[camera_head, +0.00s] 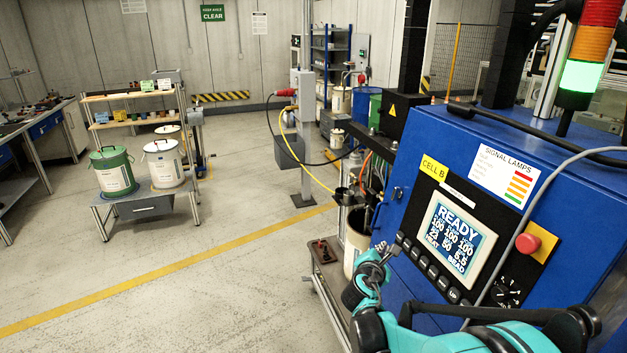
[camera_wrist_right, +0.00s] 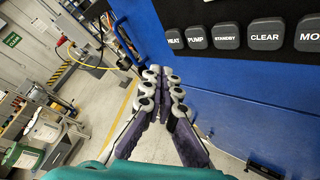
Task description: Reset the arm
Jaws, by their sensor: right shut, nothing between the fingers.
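My right gripper (camera_head: 379,252) is shut and empty. In the head view it is at the left end of the button row (camera_head: 428,268), under the lit screen (camera_head: 456,238) of the blue cabinet. The screen reads READY. In the wrist view the closed fingertips (camera_wrist_right: 163,72) point along the cabinet's blue face, below and left of the first button, which ends in "EAT" (camera_wrist_right: 174,38). PUMP, STANDBY and CLEAR buttons follow to the right. The fingertips look apart from the buttons. My teal right arm comes in from the lower right. My left gripper is out of view.
A red stop knob (camera_head: 528,242) sticks out right of the screen. The floor between is open.

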